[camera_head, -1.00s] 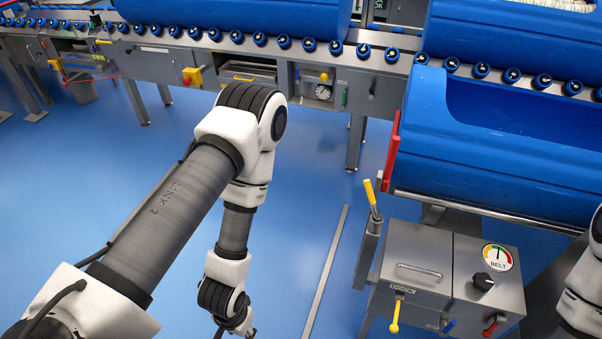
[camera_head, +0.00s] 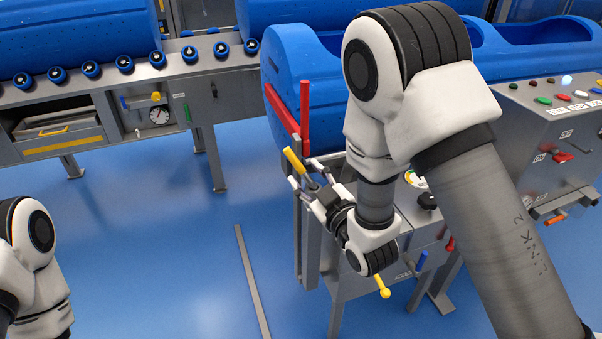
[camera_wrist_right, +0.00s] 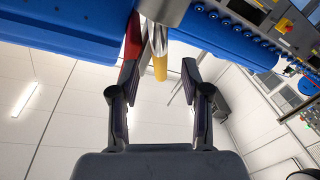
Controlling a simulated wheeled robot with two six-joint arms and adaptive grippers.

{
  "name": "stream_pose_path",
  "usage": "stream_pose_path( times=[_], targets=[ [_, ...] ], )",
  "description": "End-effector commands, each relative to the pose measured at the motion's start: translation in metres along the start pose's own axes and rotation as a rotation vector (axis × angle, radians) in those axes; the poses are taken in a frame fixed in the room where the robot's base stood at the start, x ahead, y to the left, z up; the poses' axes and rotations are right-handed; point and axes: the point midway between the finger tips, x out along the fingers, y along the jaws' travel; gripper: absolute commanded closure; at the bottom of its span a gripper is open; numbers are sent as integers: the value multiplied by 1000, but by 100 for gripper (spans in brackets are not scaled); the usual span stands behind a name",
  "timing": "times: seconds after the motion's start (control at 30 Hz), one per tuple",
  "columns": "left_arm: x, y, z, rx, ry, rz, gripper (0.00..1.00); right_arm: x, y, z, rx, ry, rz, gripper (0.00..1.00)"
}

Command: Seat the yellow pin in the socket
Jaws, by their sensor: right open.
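A yellow pin with a rounded end (camera_head: 382,287) sticks out of the front of the grey control box (camera_head: 352,283), below my right wrist. I cannot make out a socket. A lever with a yellow grip (camera_head: 293,160) stands at the box's left side. My right gripper (camera_head: 304,184) is open beside that grip. In the right wrist view, the yellow grip (camera_wrist_right: 160,66) shows between the two spread fingertips (camera_wrist_right: 161,68); contact cannot be made out. My left arm shows at lower left, its gripper out of view.
A red bar (camera_head: 305,117) stands close above the lever, by the blue tub (camera_head: 290,62). Blue (camera_head: 421,261) and red (camera_head: 450,244) handles sit beside the yellow pin. A roller conveyor (camera_head: 110,80) runs behind. The blue floor at left is open.

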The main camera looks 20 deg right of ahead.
Motion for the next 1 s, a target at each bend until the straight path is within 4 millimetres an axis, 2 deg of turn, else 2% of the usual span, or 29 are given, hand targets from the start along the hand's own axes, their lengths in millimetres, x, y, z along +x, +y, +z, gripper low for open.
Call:
stream_pose_path(
  times=[0.13, 0.37, 0.4, 0.47, 0.5, 0.53, 1.0],
  targets=[
    [1, 0, 0, 0, 0, 0, 59, 24, 1, 0, -1, 1, 0, 53],
    [1, 0, 0, 0, -1, 0, 59, 28, 1, 0, 1, -3, 0, 53],
    [1, 0, 0, 0, -1, 0, 59, 28, 1, 0, 1, -3, -1, 60],
    [1, 0, 0, 0, -1, 0, 59, 28, 1, 0, 1, -3, -1, 81],
    [1, 0, 0, 0, -1, 0, 59, 28, 1, 0, 1, -3, -1, 95],
    [1, 0, 0, 0, -1, 0, 59, 28, 1, 0, 2, -3, 0, 100],
    [-1, 0, 0, 0, -1, 0, 59, 28, 4, -6, 2, -2, 0, 100]
  ],
)
